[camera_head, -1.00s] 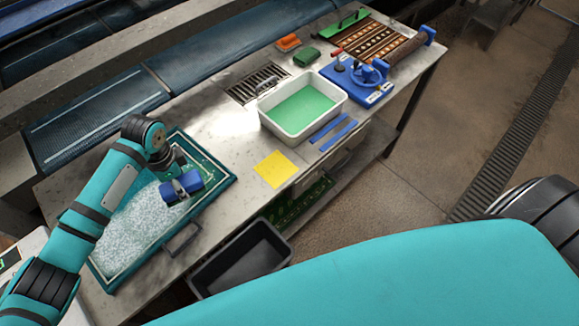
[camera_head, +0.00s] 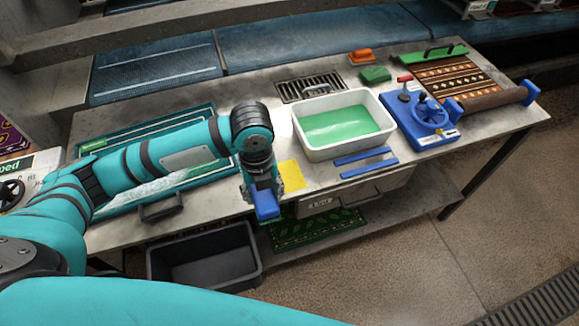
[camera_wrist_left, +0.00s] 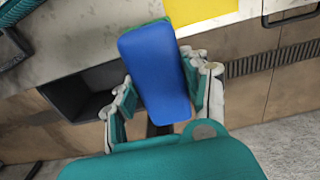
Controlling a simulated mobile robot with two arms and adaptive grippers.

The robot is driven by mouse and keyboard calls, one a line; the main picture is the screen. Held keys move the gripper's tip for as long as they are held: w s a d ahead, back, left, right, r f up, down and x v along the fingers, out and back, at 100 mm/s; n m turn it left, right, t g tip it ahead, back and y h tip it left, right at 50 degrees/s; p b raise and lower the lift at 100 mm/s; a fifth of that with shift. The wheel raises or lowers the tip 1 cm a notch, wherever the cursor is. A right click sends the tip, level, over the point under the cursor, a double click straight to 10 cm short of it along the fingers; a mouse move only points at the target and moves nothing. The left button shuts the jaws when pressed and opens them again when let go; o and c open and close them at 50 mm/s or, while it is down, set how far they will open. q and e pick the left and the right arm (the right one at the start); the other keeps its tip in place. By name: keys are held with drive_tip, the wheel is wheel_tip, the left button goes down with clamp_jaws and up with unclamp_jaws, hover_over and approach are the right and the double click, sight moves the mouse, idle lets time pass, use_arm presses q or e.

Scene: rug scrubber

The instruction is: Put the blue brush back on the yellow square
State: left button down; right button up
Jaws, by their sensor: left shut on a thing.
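The blue brush (camera_head: 265,203) is in my left gripper (camera_head: 262,185), whose fingers close on its sides. In the left wrist view the blue brush (camera_wrist_left: 157,72) fills the space between the fingers of the left gripper (camera_wrist_left: 163,98). It hangs near the table's front edge, to the left of and in front of the yellow square (camera_head: 291,175). The yellow square also shows at the top of the left wrist view (camera_wrist_left: 200,9), just beyond the brush. It is partly hidden behind the arm in the head view. My right gripper is not in view.
A white tub of green liquid (camera_head: 312,148) stands behind the yellow square, with two blue strips (camera_head: 362,165) to its right. A teal-edged tray (camera_head: 110,207) lies left, under my arm. A black bin (camera_head: 206,262) is below the front edge. A blue clamp device (camera_head: 425,125) stands further right.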

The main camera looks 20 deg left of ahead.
use_arm(q)
drive_tip(key=w, duration=0.3)
drive_tip(key=w+d+p, duration=0.1)
drive_tip(key=w, duration=0.5)
drive_tip(key=shift+w+d+f+p, duration=0.2)
drive_tip(key=shift+w+f+p, duration=0.15)
drive_tip(key=shift+f, duration=0.05)
drive_tip(key=shift+w, duration=0.55)
drive_tip(key=shift+w+f+p, duration=0.2)
drive_tip(key=shift+f+p, duration=0.1)
wheel_tip(320, 180, down, 2)
drive_tip(key=shift+f+p, duration=0.25)
drive_tip(key=shift+p, duration=0.25)
drive_tip(key=shift+f, duration=0.35)
drive_tip(key=shift+f, duration=0.15)
drive_tip(key=c, duration=0.6)
unclamp_jaws()
